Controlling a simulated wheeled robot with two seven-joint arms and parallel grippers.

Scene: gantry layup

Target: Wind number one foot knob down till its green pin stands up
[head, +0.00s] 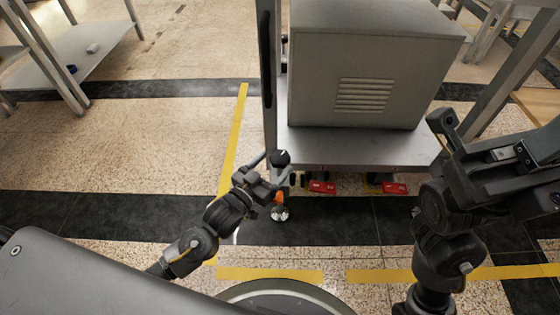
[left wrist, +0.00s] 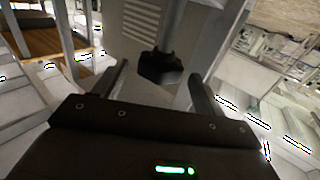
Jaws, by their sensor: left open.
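A black foot knob (head: 280,158) with a white mark on top stands at the near left corner of the grey machine's stand. Below it show an orange part (head: 279,198) and a round metallic foot (head: 279,213) on the floor. My left gripper (head: 268,180) is open beside the knob. In the left wrist view the dark knob (left wrist: 160,68) appears between and beyond the two spread fingers (left wrist: 159,88), with gaps at both sides. I see no green pin and no readable number. My right gripper (head: 485,145) is at the right, its jaw opening unclear.
The grey cabinet (head: 365,80) sits on a metal shelf (head: 350,146) behind the knob. Red pieces (head: 322,187) and (head: 395,188) lie low under the shelf edge. Yellow floor tape (head: 233,140) runs at the left, where the floor is clear.

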